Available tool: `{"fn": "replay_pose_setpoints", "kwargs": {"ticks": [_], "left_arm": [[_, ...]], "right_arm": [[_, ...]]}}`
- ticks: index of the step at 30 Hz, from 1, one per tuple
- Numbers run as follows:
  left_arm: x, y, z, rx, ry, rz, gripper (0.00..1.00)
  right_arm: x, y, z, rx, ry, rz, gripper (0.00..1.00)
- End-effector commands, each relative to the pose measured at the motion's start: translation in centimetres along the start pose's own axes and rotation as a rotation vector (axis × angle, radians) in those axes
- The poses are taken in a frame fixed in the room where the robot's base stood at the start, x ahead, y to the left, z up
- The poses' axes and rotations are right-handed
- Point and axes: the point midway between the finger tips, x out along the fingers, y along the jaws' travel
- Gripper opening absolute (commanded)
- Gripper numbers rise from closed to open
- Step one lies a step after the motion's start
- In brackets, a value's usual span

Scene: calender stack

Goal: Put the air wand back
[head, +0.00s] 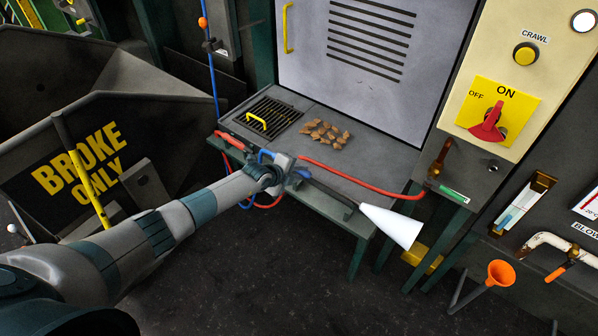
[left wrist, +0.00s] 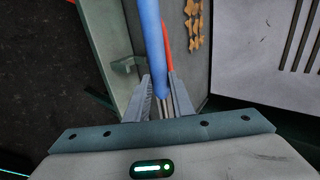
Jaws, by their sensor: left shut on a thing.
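My left gripper (head: 290,173) is shut on the air wand (head: 330,193) in front of the bench. In the head view the wand's thin dark tube points right and down, with a white cone (head: 390,225) at its far end. I cannot tell whether the cone is a nozzle or an air jet. In the left wrist view a blue length of the wand (left wrist: 152,45) runs between the fingers (left wrist: 158,98). A red hose (head: 360,180) passes close behind the gripper along the bench front. My right gripper is not in view.
The bench (head: 365,158) bears a grate (head: 268,115) with a yellow handle and several brown scraps (head: 325,131). A blue hose (head: 213,80) hangs at the back left. A dark "BROKE ONLY" bin (head: 150,110) stands left. A control panel (head: 500,60) and orange funnel (head: 501,273) are right.

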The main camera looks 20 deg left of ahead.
Motion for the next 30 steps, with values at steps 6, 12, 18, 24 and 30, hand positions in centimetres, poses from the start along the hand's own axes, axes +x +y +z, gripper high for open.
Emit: {"fn": "replay_pose_setpoints", "kwargs": {"ticks": [6,12,18,24,30], "left_arm": [[1.1,1.2,0.0,0.000,0.000,-0.002,0.00],[1.9,2.2,0.0,-0.001,0.000,-0.002,0.00],[2.7,3.3,0.1,-0.001,0.000,-0.001,0.00],[3.2,3.8,0.1,-0.001,0.000,-0.002,0.00],[3.4,4.1,0.1,-0.001,0.000,-0.002,0.00]], "right_arm": [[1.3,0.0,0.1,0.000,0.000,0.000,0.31],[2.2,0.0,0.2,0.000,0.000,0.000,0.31],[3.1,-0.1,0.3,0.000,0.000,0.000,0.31],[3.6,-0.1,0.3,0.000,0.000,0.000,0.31],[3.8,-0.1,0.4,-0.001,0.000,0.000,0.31]]}}
